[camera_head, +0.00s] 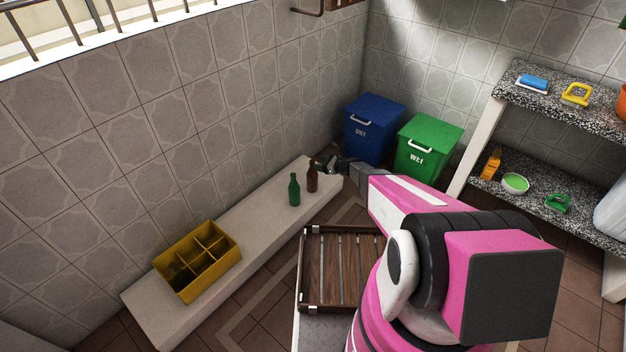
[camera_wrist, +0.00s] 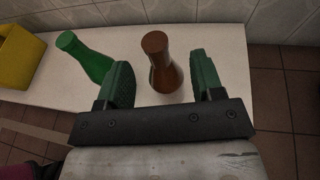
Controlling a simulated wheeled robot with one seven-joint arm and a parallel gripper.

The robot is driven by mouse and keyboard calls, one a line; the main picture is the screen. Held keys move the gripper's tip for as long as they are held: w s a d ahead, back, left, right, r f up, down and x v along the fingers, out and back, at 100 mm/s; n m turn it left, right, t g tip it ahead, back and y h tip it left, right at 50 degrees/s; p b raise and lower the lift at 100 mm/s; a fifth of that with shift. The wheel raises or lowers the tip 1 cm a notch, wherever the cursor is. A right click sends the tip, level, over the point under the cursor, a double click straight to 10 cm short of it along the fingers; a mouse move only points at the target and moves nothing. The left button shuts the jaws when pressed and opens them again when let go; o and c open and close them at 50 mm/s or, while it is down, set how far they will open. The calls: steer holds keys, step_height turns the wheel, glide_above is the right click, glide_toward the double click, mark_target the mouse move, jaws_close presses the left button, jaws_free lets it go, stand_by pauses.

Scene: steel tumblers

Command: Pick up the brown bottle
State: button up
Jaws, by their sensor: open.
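The brown bottle (camera_head: 312,177) stands upright on the low white ledge in the head view, near the ledge's far end. In the wrist view the brown bottle (camera_wrist: 160,66) shows in the gap between my two fingers, toward and beyond their tips. My gripper (camera_wrist: 160,80) is open, with a green pad on either side of the bottle and a visible gap to each. In the head view my gripper (camera_head: 326,166) is small and dark, just right of the bottle. Whether a finger touches the bottle cannot be told.
A green bottle (camera_head: 294,190) stands close beside the brown one; it also shows left of my left finger in the wrist view (camera_wrist: 86,56). A yellow divided crate (camera_head: 186,287) sits on the white ledge (camera_head: 250,220). Blue (camera_head: 372,130) and green (camera_head: 428,150) bins stand behind my arm.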

steer(key=shift+x, duration=3.45)
steer(key=shift+s+a+r, duration=0.1)
steer(key=shift+s, duration=0.1)
jaws_close()
